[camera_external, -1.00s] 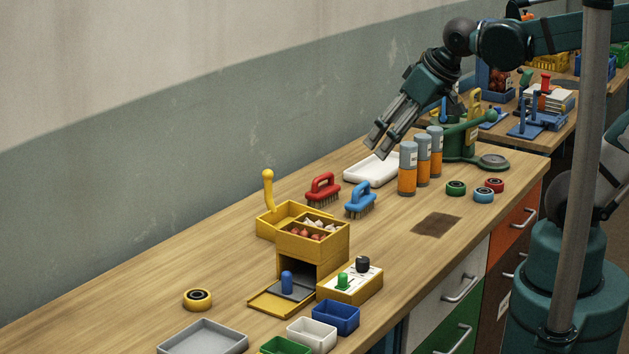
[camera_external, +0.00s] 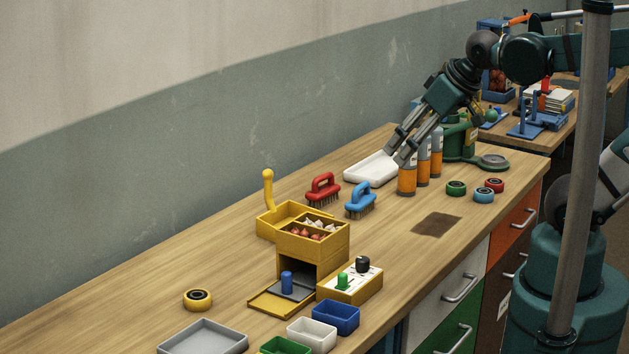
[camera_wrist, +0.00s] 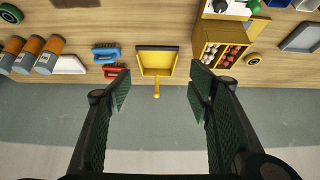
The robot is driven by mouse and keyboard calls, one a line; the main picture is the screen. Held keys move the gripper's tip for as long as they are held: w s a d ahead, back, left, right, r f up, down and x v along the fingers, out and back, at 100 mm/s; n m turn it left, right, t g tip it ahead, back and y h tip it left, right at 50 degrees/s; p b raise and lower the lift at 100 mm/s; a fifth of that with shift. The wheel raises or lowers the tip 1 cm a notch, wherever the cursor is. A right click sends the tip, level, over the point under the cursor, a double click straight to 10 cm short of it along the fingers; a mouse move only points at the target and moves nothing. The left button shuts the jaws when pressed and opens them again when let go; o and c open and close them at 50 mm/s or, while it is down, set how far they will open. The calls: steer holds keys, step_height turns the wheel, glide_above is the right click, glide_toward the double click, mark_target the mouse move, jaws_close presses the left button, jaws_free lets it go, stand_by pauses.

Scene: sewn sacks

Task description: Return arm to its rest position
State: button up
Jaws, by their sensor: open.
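My gripper (camera_external: 396,158) hangs above the far part of the workbench (camera_external: 380,230), in front of the white tray (camera_external: 371,169) and the orange-and-grey cylinders (camera_external: 407,182) in the outside view. Its fingers point down and left. In the wrist view my gripper (camera_wrist: 160,92) shows two fingers spread wide, with nothing between them. Whether the fingertips touch a cylinder cannot be told from the outside view, as they overlap there.
A red brush (camera_external: 323,188), a blue brush (camera_external: 360,199) and a yellow box with compartments (camera_external: 313,245) stand on the bench. Green, red and blue rings (camera_external: 456,188) lie at the right. The left bench surface is clear.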

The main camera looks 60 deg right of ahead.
steer(key=shift+f+b, duration=0.95)
steer(key=shift+f, duration=0.25)
stand_by(0.3)
